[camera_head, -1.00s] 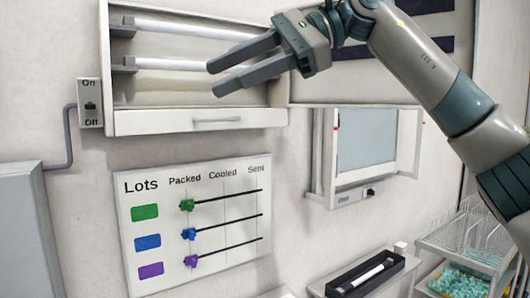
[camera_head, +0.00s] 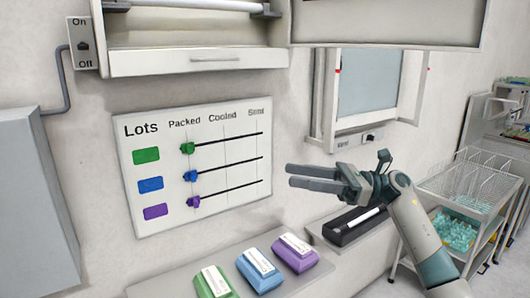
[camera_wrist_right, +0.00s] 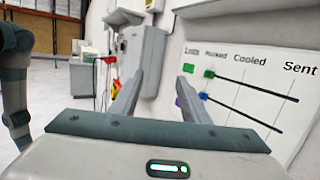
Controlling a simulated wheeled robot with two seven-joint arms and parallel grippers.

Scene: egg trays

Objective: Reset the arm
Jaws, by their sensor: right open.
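My right gripper (camera_head: 313,177) is in the right half of the head view, in front of the wall and to the right of the Lots board. Its two fingers are parallel, point left and have a gap between them. It is open and empty, and the wrist view shows both fingers apart with nothing between them (camera_wrist_right: 160,95). My right arm (camera_head: 418,235) comes up from the lower right and is bent at the wrist. My left gripper is in neither view now.
The Lots board (camera_head: 220,205) has green, blue and purple sliders at Packed. Green (camera_head: 215,283), blue (camera_head: 260,270) and purple (camera_head: 295,253) packs lie on a ledge below. A black tray (camera_head: 345,232) holds a white tube. A wire-basket cart (camera_head: 465,195) stands right. A lamp cabinet (camera_head: 195,60) is above.

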